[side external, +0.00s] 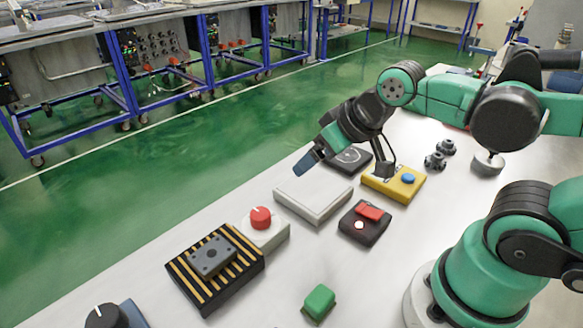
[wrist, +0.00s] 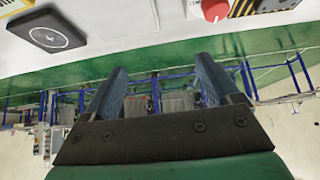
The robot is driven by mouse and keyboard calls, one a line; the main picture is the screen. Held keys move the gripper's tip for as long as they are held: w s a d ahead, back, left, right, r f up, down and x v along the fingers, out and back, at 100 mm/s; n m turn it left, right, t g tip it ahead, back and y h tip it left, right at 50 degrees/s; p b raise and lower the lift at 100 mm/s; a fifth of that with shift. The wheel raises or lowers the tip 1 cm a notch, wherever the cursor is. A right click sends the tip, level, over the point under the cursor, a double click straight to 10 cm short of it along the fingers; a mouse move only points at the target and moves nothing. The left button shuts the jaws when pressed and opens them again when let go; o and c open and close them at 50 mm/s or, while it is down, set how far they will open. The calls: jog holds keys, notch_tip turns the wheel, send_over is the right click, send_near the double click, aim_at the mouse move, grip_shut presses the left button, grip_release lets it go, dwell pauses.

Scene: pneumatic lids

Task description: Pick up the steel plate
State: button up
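The steel plate (side external: 212,256) looks like a small dark grey rectangular block with holes. It lies on a black pad with yellow stripes (side external: 238,288) at the lower left of the side view. In the wrist view a corner of the striped pad (wrist: 243,8) shows at the top right edge, and the plate is not clearly seen. My gripper (side external: 308,162) is raised above the far edge of the table, well up and right of the plate. In the wrist view its two fingers (wrist: 160,68) are spread apart with nothing between them.
A red knob on a light box (side external: 261,218) stands right beside the striped pad. A white tray (side external: 312,197), a yellow block with a blue button (side external: 393,184), a black switch box (side external: 364,224) and a green block (side external: 319,301) are nearby. A dark knob (side external: 106,316) is lower left.

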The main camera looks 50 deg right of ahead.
jog(key=shift+o, duration=0.7)
jog(key=g, duration=0.7)
send_over(212, 253)
jog(key=f, duration=0.4)
jog(key=shift+d, duration=0.35)
jog(key=shift+a+f, duration=0.45)
jog(key=shift+f, duration=2.65)
jog(key=c, duration=1.5)
